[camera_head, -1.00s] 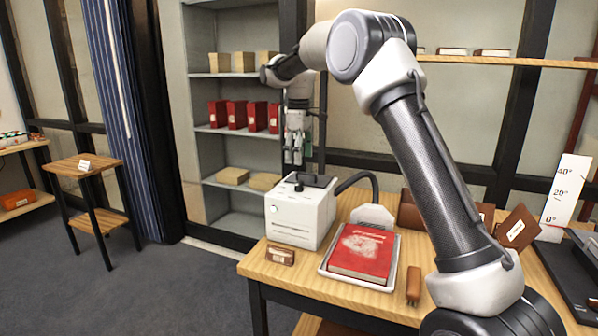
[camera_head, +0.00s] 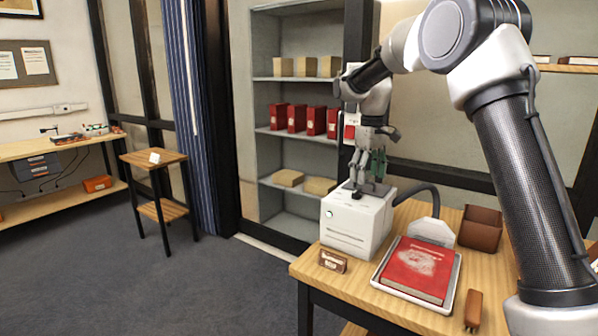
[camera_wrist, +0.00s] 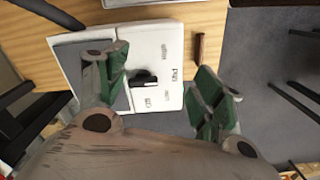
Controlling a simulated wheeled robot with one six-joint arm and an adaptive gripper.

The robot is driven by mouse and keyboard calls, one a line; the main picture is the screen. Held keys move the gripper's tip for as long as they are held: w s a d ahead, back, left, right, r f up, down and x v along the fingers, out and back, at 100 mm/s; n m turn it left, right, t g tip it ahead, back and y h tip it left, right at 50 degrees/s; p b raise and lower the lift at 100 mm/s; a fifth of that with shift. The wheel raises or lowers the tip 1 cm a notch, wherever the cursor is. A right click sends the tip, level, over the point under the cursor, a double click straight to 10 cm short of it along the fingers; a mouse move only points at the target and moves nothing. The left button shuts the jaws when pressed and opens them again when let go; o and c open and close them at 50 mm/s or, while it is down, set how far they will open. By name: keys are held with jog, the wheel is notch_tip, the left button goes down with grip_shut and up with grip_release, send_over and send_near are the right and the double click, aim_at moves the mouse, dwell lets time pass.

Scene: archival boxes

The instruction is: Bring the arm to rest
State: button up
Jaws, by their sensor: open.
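My gripper (camera_head: 369,168) is above the white box-shaped machine (camera_head: 352,232) on the wooden table. Its green-padded fingers are apart with nothing between them. In the wrist view my gripper (camera_wrist: 160,95) is open over the machine's top (camera_wrist: 155,45), which carries a black knob (camera_wrist: 143,77) and labels such as "High" and "Low". Whether the fingertips touch the machine cannot be told. My arm bends down from the right side of the head view.
A red book (camera_head: 418,268) lies in a white tray (camera_head: 385,289) beside the machine. A brown holder (camera_head: 480,228) stands behind. A grey shelf (camera_head: 262,100) with red boxes (camera_head: 296,118) is behind my gripper. A small wooden stool (camera_head: 153,158) and open floor are at left.

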jog(key=s+d+r+m+t, duration=0.1)
jog(key=s+d, duration=0.3)
jog(key=s, duration=0.9)
jog(key=s+d+r+m+t, duration=0.2)
jog(key=s+d, duration=0.3)
jog(key=s, duration=0.8)
jog(key=s+d+r+m+t, duration=0.1)
jog(key=s+d+m, duration=0.2)
jog(key=s, duration=1)
jog(key=shift+d+r+m+t, duration=0.2)
jog(key=shift+d+m+t, duration=0.1)
jog(key=shift+d, duration=0.55)
